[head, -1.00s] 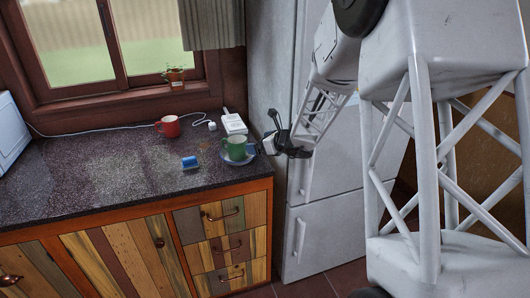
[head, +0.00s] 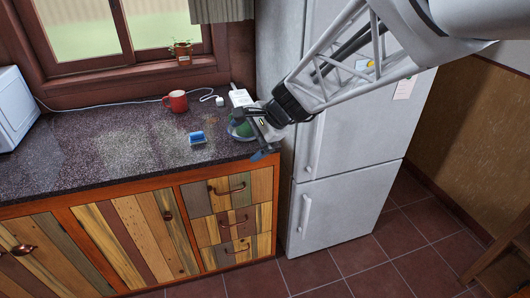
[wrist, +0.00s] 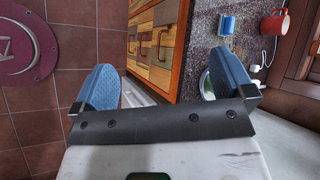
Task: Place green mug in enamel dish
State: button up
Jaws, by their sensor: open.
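The green mug (head: 243,130) is near the counter's right end, partly hidden behind my gripper. It appears to stand in or on the pale enamel dish (head: 232,136), whose rim shows at its left; the exact contact is hidden. My gripper (head: 254,133) is open, with its fingers close to the mug on its near right side. In the wrist view, the two blue finger pads of my gripper (wrist: 162,82) are wide apart with nothing held between them. A piece of the dish rim (wrist: 204,84) shows beside the right finger.
A blue object (head: 197,138) lies left of the dish. A red mug (head: 176,101) and a white box (head: 240,97) with a cable stand behind. The fridge (head: 340,180) is close on the right. The counter (head: 90,150) has free room at left.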

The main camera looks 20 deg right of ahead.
jog(key=s+d+n+h, duration=0.1)
jog(key=s+n+h, duration=0.2)
jog(key=s+n, duration=0.3)
jog(key=s+d+r+n+g+h, duration=0.1)
jog(key=s+n+h, duration=0.3)
jog(key=s, duration=1.3)
jog(key=d+n, duration=0.1)
jog(key=n, duration=0.1)
jog(key=shift+d+r+n+g, duration=0.25)
jog(key=shift+r+n+g, duration=0.05)
jog(key=shift+n, duration=0.1)
